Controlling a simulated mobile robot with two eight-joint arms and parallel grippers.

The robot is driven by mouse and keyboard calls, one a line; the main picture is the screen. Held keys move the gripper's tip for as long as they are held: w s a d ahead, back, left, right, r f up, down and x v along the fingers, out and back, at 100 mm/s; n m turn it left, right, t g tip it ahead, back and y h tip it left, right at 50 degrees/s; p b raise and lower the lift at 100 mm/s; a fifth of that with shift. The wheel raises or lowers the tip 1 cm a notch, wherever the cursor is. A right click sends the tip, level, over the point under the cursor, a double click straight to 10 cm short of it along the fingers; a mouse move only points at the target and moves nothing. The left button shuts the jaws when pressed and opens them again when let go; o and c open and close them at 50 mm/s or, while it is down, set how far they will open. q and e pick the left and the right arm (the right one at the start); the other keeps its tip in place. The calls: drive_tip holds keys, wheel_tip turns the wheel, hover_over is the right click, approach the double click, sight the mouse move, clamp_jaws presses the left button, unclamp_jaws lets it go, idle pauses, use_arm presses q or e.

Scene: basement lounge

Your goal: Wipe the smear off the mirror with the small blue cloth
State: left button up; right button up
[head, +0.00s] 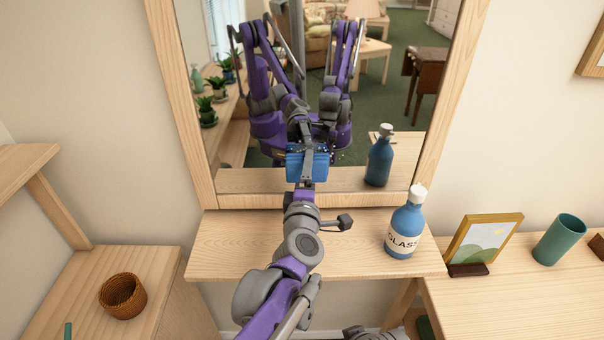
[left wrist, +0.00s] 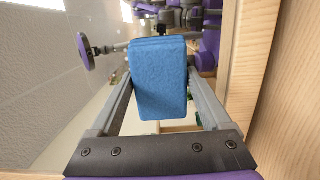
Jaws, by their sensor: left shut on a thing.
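The mirror (head: 400,60) stands upright in a light wood frame above a small shelf. My left gripper (head: 307,158) is shut on the small blue cloth (head: 320,167) at the lower middle of the glass. The left wrist view shows the folded cloth (left wrist: 160,85) pinched between both fingers (left wrist: 160,95). The cloth is at or very near the glass; I cannot tell if it touches. A few faint pale specks, perhaps the smear, show just right of the cloth; the cloth and gripper hide the glass behind them. My right gripper is not in view.
A blue bottle labelled GLASS (head: 405,232) stands on the wooden shelf (head: 240,250), right of my left arm. A picture frame (head: 484,243) and a green cup (head: 559,240) stand on the right table. A wicker basket (head: 122,297) sits at left. The shelf's left part is clear.

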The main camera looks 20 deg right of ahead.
sight(325, 163)
use_arm(q)
drive_tip(key=shift+s+d, duration=0.2)
drive_tip(key=shift+d, duration=0.85)
drive_tip(key=shift+s+d, duration=0.2)
drive_tip(key=shift+d, duration=0.55)
drive_tip(key=shift+w+a, duration=0.3)
drive_tip(key=shift+a, duration=0.65)
drive_tip(key=shift+w+a, duration=0.3)
drive_tip(key=shift+a, duration=0.6)
